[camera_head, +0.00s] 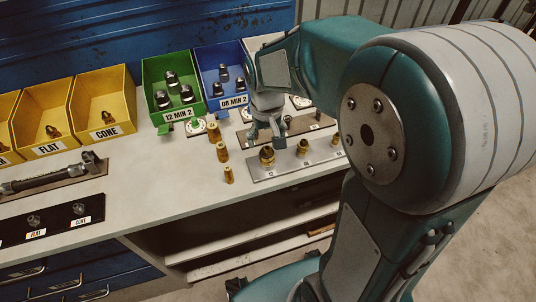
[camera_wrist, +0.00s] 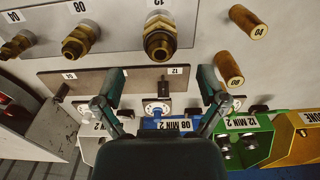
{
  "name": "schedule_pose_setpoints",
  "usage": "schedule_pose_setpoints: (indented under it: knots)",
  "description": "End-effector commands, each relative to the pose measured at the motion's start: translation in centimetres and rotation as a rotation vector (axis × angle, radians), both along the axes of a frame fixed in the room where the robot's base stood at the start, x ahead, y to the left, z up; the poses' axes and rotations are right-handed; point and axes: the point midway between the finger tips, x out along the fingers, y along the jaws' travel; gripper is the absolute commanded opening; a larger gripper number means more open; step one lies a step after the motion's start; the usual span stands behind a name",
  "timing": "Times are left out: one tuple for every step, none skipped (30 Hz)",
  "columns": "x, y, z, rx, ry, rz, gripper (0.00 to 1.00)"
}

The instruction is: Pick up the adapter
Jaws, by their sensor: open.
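Brass hex fittings stand on a grey plate (camera_head: 290,165), which carries size labels. The one at label 12 (camera_head: 267,157) is the largest; a middle one (camera_head: 303,147) and another (camera_head: 335,138) stand to its right. In the wrist view the 12 fitting (camera_wrist: 160,42) is at top centre. The pictures do not tell which part is the adapter. My gripper (camera_head: 267,137) is open above the bench, just behind the grey plate. In the wrist view its fingers (camera_wrist: 161,88) are apart over a brown plate (camera_wrist: 145,78) labelled 12, with a small dark part between them. It holds nothing.
Marked brass cylinders (camera_head: 222,155) stand left of the grey plate. A green bin (camera_head: 160,112) and a blue bin (camera_head: 236,107) with dark fittings are behind. Yellow bins (camera_head: 101,134) and a tool (camera_head: 50,178) are farther left.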

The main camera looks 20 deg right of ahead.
Motion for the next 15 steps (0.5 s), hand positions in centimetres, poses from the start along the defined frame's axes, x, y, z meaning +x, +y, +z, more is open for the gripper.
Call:
schedule_pose_setpoints:
  knots:
    - [-0.1,0.0,-0.5,0.000,0.002,0.000,0.91]
    - [-0.1,0.0,-0.8,0.000,0.003,0.000,0.91]
    - [-0.2,-0.1,-1.4,0.000,0.004,0.000,0.91]
    - [-0.3,-0.1,-1.9,0.000,0.005,0.000,0.91]
    - [-0.3,-0.2,-2.4,0.000,0.005,0.000,0.91]
    - [-0.4,-0.3,-3.1,0.000,0.006,0.000,0.91]
    - [-0.4,-0.3,-3.5,0.000,0.005,0.000,0.91]
    - [-0.4,-0.3,-3.9,0.000,0.004,0.001,0.91]
    - [-0.4,-0.3,-4.4,0.000,0.003,0.001,0.91]
    - [-0.4,-0.3,-4.7,0.000,0.002,0.001,0.91]
    - [-0.4,-0.3,-4.9,0.000,0.002,0.001,0.91]
    - [-0.4,-0.2,-5.1,0.000,0.001,0.001,0.91]
    - [-0.4,-0.3,-5.1,0.001,0.000,0.001,0.91]
    - [-0.3,-0.3,-5.2,0.001,0.000,0.001,0.91]
    - [-0.3,-0.3,-5.2,0.001,-0.001,0.001,0.91]
